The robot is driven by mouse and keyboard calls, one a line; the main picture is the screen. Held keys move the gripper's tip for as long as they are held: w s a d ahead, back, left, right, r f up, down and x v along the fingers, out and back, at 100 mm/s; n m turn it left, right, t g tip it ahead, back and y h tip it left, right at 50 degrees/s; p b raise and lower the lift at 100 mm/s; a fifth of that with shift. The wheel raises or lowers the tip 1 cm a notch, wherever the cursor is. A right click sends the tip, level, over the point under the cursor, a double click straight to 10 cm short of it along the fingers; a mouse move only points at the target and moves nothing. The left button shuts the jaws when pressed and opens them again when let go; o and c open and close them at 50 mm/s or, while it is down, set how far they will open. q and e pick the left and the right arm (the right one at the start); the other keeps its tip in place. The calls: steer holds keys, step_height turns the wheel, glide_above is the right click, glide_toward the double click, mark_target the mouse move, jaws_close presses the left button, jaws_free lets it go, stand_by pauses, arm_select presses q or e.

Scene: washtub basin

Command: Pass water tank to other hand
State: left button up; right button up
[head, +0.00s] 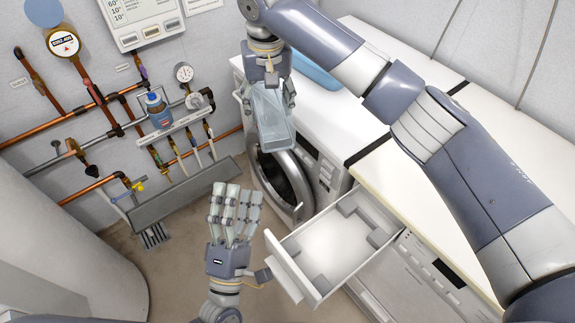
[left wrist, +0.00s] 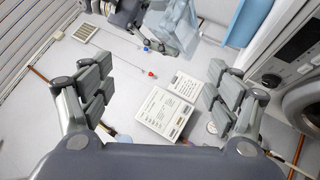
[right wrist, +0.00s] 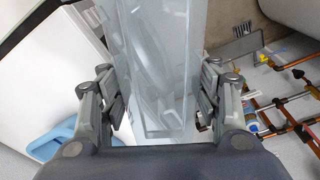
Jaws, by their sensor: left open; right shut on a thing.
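The water tank (head: 272,122) is a clear, pale grey-blue box. My right gripper (head: 268,88) is shut on its upper end, and the tank hangs down from it in front of the round washer door. In the right wrist view the tank (right wrist: 160,60) stands between the fingers of my right gripper (right wrist: 160,105). My left gripper (head: 233,208) is open and empty below the tank, apart from it, with its fingers pointing up. In the left wrist view my left gripper (left wrist: 155,90) has its fingers spread wide, and the tank (left wrist: 183,35) shows at the top beyond them.
An open white drawer (head: 330,240) juts out to the right of my left gripper. The washer's round door (head: 285,185) stands behind the tank. Pipes and a shelf with a blue bottle (head: 158,110) line the left wall. A blue basin (head: 312,68) sits on the white top.

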arm_select(q)
steer(key=d+r+n+g+y, duration=0.25)
steer(key=r+n+y, duration=0.45)
steer(key=n, duration=0.7)
arm_select(e)
steer(key=shift+r, duration=0.1)
arm_select(q)
steer(key=n+g+y, duration=0.1)
steer(key=n+g, duration=0.2)
steer(key=n, duration=0.3)
glide_toward(274, 121)
steer(key=shift+g, duration=0.25)
steer(key=x, duration=0.7)
steer(key=f+x, duration=0.1)
steer(key=x, duration=0.3)
steer(key=shift+w+d, duration=0.1)
steer(key=shift+w, duration=0.05)
steer(key=c, duration=1.6)
steer(key=shift+r, duration=0.15)
steer(key=shift+c, duration=0.5)
arm_select(e)
steer(key=o, duration=1.7)
